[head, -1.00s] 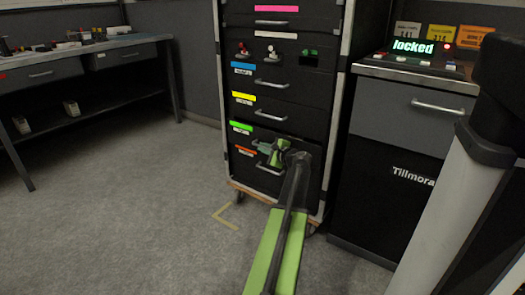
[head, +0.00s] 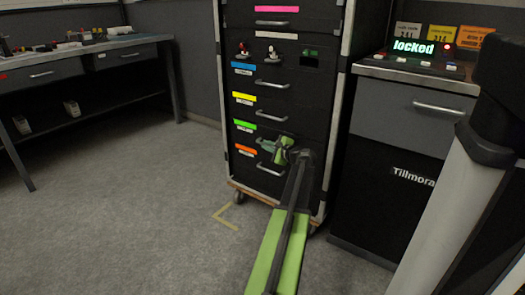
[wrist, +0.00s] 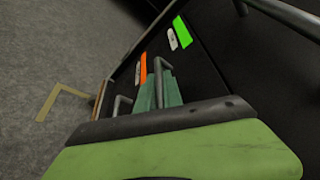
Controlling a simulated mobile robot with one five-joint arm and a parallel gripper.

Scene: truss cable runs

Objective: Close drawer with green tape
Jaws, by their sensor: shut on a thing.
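The drawer with green tape (head: 244,125) is in the black cabinet, between the yellow-tape drawer (head: 244,98) above and the orange-tape drawer (head: 246,150) below. Its front looks flush, or nearly so, with its neighbours. My gripper (head: 274,147) is at this drawer's front, with its green body covering most of the handle. In the wrist view its teal fingers (wrist: 165,94) are shut around the metal handle bar (wrist: 159,72). The green tape (wrist: 183,32) and a white label show beside it, with the orange tape (wrist: 143,68) further left.
The cabinet stands on a wheeled wooden base (head: 250,194). A grey-topped unit (head: 410,115) with a "locked" display stands close on the right. A workbench (head: 80,55) is at the left. The carpet in front is clear, with a yellow corner mark (head: 226,217).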

